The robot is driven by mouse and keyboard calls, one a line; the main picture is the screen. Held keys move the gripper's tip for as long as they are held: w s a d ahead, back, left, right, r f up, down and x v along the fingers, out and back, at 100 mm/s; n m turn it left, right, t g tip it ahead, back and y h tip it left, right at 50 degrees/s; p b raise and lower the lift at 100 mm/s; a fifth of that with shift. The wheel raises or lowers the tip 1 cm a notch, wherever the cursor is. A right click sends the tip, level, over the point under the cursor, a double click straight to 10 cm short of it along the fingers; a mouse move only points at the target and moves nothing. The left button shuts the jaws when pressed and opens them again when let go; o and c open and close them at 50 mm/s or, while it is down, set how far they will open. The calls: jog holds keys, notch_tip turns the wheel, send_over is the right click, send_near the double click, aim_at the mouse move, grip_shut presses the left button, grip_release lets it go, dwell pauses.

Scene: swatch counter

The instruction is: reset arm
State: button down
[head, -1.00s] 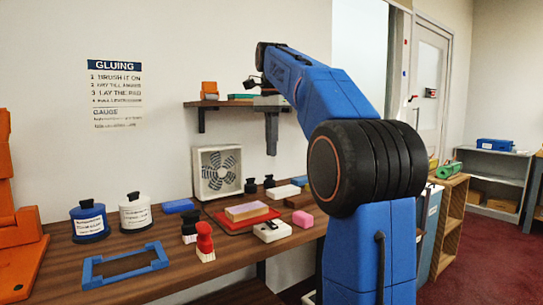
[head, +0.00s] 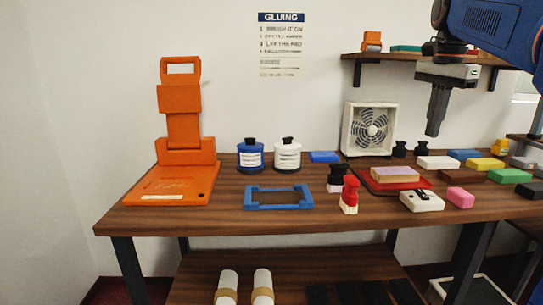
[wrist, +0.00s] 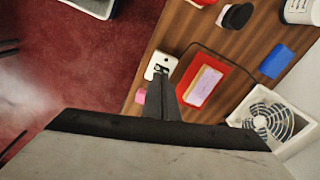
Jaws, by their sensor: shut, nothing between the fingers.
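My gripper (head: 433,132) hangs from my blue arm at the right of the head view, fingers pointing down. It is shut and empty, above the counter and in front of the wall, right of the white fan (head: 350,130). In the wrist view the closed fingers (wrist: 161,78) reach over the counter, with the white box with a black top (wrist: 160,63) and the red tray (wrist: 213,91) below and beyond them. Nothing is held.
The wooden counter (head: 230,222) bears an orange stand (head: 183,98), a blue frame (head: 250,203), two bottles, red and black brushes, a pink block (head: 460,198) and several coloured blocks. A wall shelf (head: 400,60) is behind my arm. Red floor (wrist: 60,65) lies in front.

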jog(key=s+a+f+n+t, duration=0.1)
jog(key=s+a+f+n, duration=0.35)
jog(key=s+f, duration=0.5)
jog(key=s+a+f+n+t, duration=0.25)
jog(key=s+f+n, duration=0.35)
jog(key=f, duration=0.7)
jog(key=s+a+f+n, duration=0.4)
jog(key=s+a+f, duration=0.1)
jog(key=s+f, duration=0.5)
notch_tip(320, 180, up, 28)
jog(key=m+g, duration=0.3)
jog(key=m, duration=1.5)
send_over(420, 190)
jog(key=s, duration=0.3)
jog(key=f, duration=0.4)
jog(key=w+f, duration=0.1)
jog(key=f, duration=0.4)
jog(key=w+f, duration=0.1)
jog(key=f, duration=0.3)
jog(key=shift+w+a+f, duration=0.1)
jog(key=shift+w+f, duration=0.05)
jog(key=shift+f, duration=0.05)
